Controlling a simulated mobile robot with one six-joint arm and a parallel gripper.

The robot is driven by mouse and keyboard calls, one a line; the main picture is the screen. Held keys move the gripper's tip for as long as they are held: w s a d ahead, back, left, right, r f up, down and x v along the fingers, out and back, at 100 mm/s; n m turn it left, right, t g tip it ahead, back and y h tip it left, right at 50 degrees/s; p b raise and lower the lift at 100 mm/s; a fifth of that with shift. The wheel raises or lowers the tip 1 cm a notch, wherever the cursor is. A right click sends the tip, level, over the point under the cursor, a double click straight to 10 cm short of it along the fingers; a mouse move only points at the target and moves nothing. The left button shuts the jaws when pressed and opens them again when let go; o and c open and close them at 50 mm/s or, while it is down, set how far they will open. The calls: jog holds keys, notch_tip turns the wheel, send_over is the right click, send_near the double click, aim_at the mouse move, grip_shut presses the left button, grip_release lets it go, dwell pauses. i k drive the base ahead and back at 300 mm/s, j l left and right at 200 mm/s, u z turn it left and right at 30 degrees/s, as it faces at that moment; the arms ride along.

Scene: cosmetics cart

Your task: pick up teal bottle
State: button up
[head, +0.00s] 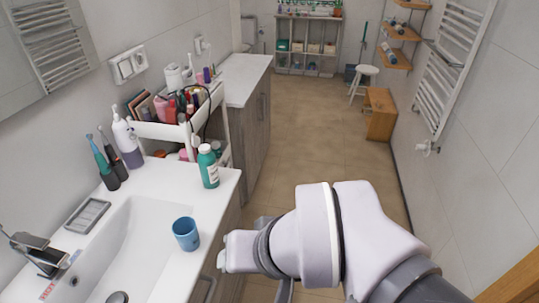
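The teal bottle (209,170) stands upright on the white countertop, near its right edge and in front of the cart. It has a white cap and a pale label. My arm reaches in from the lower right, and its end is to the right of the counter and nearer to me than the bottle. The arm is apart from the bottle in the picture. My gripper's fingers are hidden or not clear behind the arm links, so I cannot see their opening.
A blue cup (186,234) stands on the counter in front of the bottle, beside the sink (120,250). Electric toothbrushes (104,165) and a white pump bottle (126,143) stand to the left. A white cart (160,131) full of cosmetics is behind. The floor (310,140) to the right is open.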

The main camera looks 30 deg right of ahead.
aim_at(207, 163)
jog(key=i+z, duration=0.15)
jog(key=z, duration=0.25)
jog(key=i+j+z, duration=0.1)
jog(key=z, duration=0.25)
jog(key=i+j+z, duration=0.1)
jog(key=z, duration=0.3)
jog(key=j+z, duration=0.35)
jog(key=i+l, duration=0.05)
